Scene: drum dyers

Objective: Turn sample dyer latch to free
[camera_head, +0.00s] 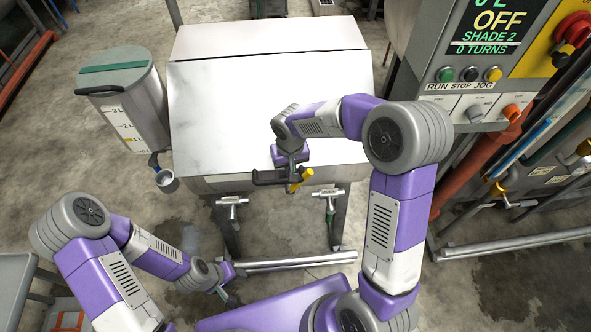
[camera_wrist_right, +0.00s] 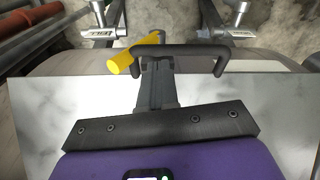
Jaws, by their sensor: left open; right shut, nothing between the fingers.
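The sample dyer (camera_head: 230,100) is a pale steel box with a sloping lid, at the centre of the head view. Its yellow latch lever (camera_head: 306,174) sits at the front edge beside a dark bar handle (camera_head: 266,179). In the right wrist view the yellow lever (camera_wrist_right: 121,61) lies slanted across the left end of the dark handle (camera_wrist_right: 185,49). My right gripper (camera_wrist_right: 157,65) is shut and empty, its fingertips close to lever and handle; I cannot tell whether they touch. My left gripper (camera_head: 229,299) is low in front of the dyer, away from the latch.
A control panel (camera_head: 482,60) at the upper right reads OFF, SHADE 2, 0 TURNS. A grey lidded container (camera_head: 130,95) stands left of the dyer. Two valves (camera_head: 231,200) hang under its front edge. Pipes run along the right. Wet floor lies below.

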